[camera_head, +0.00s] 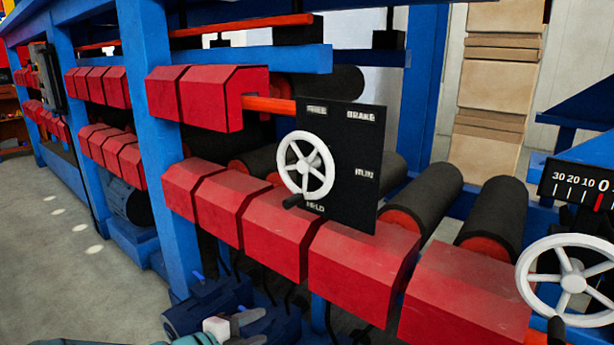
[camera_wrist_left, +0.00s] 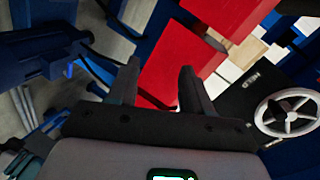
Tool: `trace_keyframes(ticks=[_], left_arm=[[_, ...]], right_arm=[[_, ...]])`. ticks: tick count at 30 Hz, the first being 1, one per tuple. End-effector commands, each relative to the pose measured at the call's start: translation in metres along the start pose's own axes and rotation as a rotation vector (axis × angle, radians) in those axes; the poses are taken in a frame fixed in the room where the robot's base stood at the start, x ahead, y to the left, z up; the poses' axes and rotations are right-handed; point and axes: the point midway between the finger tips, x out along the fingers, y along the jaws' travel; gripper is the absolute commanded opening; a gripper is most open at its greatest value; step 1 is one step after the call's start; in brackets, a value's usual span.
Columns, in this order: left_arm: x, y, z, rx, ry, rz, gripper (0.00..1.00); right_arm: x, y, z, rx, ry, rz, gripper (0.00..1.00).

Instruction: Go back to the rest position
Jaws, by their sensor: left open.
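My left gripper (camera_head: 250,322) shows at the bottom of the head view, low in front of the machine and below the red housings. In the left wrist view its two dark fingers (camera_wrist_left: 160,88) stand apart with nothing between them. A red housing (camera_wrist_left: 185,60) lies beyond the fingertips. A white handwheel (camera_head: 305,166) on a black panel (camera_head: 352,190) marked FREE, BRAKE, RUN and HELD is above and right of the gripper, apart from it. The handwheel also shows at the right of the left wrist view (camera_wrist_left: 289,113). My right gripper is not in view.
The blue-framed machine with red housings (camera_head: 360,262) and dark rollers (camera_head: 424,196) fills the middle. A second white handwheel (camera_head: 571,282) stands at the right under a black scale (camera_head: 575,186). Blue motors (camera_head: 207,305) sit low near the left gripper. Open grey floor (camera_head: 60,270) lies at left.

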Motion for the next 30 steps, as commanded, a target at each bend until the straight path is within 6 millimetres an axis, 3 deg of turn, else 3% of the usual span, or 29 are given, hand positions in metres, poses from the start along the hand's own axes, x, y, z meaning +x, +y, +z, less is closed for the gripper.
trace_keyframes(ticks=[1, 4, 9, 12, 15, 18, 20, 22, 24, 30], left_arm=[[0.008, 0.045, 0.003, -0.138, -0.019, 0.071, 0.5], [0.012, 0.13, 0.004, -0.448, -0.096, 0.203, 0.5], [-0.013, 0.262, -0.015, -0.984, -0.319, 0.422, 0.5], [-0.038, 0.318, -0.031, -1.25, -0.482, 0.516, 0.5], [-0.067, 0.359, -0.048, -1.481, -0.66, 0.579, 0.5], [-0.099, 0.388, -0.065, -1.72, -0.88, 0.598, 0.5], [-0.117, 0.397, -0.071, -1.878, -1.034, 0.562, 0.5], [-0.121, 0.4, -0.07, -2.019, -1.144, 0.498, 0.5], [-0.131, 0.371, -0.08, -2.026, -1.142, 0.492, 0.5], [-0.148, 0.321, -0.096, -2.022, -1.138, 0.492, 0.5]], right_arm=[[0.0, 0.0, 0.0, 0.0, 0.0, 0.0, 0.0], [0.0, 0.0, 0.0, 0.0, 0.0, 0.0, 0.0], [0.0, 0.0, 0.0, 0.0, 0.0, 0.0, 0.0], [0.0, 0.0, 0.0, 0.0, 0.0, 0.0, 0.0], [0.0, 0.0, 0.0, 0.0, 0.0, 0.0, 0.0], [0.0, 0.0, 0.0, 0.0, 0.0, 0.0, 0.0], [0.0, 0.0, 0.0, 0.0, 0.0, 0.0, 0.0], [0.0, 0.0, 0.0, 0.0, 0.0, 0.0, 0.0], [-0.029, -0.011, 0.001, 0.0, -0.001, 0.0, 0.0], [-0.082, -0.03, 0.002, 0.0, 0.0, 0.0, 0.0]])
